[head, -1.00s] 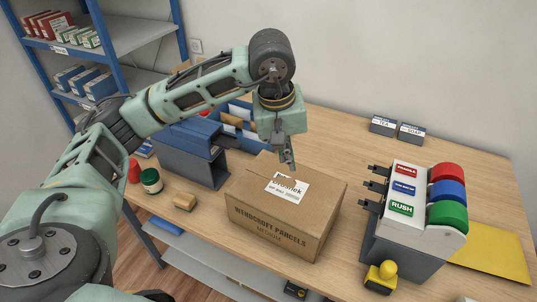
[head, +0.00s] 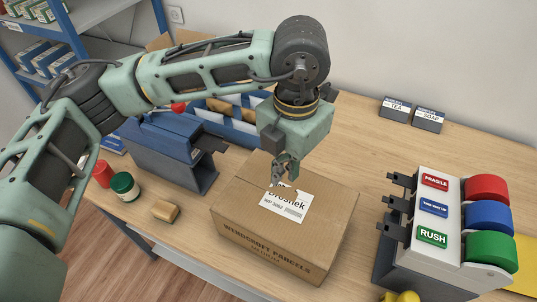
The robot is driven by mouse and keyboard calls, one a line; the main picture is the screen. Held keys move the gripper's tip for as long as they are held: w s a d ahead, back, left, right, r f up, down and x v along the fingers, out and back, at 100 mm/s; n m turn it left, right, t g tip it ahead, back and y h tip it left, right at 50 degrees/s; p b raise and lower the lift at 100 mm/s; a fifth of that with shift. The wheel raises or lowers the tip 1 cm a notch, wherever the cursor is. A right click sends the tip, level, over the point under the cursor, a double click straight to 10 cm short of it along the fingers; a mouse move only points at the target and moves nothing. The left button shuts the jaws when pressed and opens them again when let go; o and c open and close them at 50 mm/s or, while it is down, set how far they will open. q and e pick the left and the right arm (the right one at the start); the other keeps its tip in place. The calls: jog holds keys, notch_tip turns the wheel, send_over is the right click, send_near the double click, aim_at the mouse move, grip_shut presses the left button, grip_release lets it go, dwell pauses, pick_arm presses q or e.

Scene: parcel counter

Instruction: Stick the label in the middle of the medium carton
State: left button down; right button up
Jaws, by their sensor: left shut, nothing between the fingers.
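The medium carton (head: 262,238), brown and printed "Wendcroft Parcels Medium", sits closed on the table in the middle of the head view. A white label (head: 287,203) printed "Broshek" lies on its top face, around the middle. My left gripper (head: 279,182) is shut and empty, pointing down right at the label's upper left edge. It hides a small part of the label. I cannot tell whether its fingertips touch the label. My right gripper is not in view.
A dispenser (head: 424,232) with Fragile, This Way Up and Rush labels stands at the right. Tea and Soap boxes (head: 428,119) stand at the back. A blue-grey machine (head: 172,150), green-capped jar (head: 124,186) and wooden block (head: 165,211) are left of the carton.

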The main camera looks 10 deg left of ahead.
aim_at(287, 200)
pick_arm(q)
jog(key=shift+s+f+n, duration=0.2)
jog(key=shift+f+n, duration=0.2)
jog(key=shift+f, duration=0.1)
notch_tip(287, 200, down, 2)
jog(key=shift+s+b, duration=0.15)
jog(key=shift+b, duration=0.45)
notch_tip(287, 200, down, 4)
jog(key=shift+r+b, duration=0.25)
jog(key=shift+b, duration=0.25)
jog(key=shift+f, duration=0.25)
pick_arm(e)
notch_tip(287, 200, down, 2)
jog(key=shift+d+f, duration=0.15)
